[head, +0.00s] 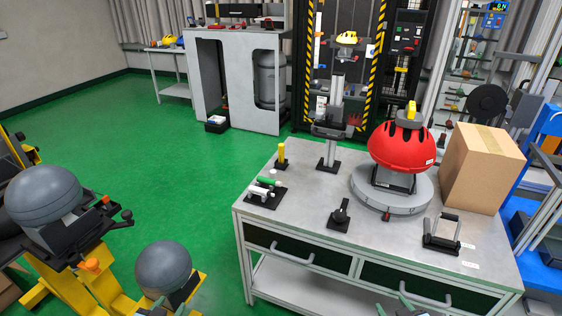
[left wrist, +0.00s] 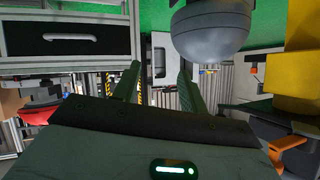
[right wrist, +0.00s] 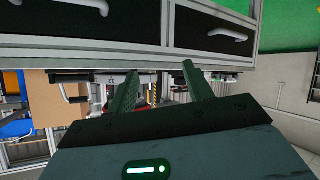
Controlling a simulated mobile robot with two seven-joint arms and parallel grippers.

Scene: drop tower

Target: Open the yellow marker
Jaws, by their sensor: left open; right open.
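The yellow marker (head: 281,152) stands upright in a small black holder (head: 280,164) at the back left of the grey worktable (head: 310,185). Its cap seam is too small to make out. My left gripper (left wrist: 159,70) is open and empty; in the head view its tips (head: 153,309) barely show at the bottom edge, left of the table. My right gripper (right wrist: 160,72) is open and empty below the table's front edge; its tips also show in the head view (head: 394,307). Both grippers are well away from the marker, which neither wrist view shows.
A black tray (head: 274,200) with green and white items lies in front of the marker. A red helmet (head: 400,148) on a round grey base, a black-and-grey stand (head: 330,150) and a cardboard box (head: 482,165) occupy the table. Grey balls on yellow frames (head: 163,268) stand at left.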

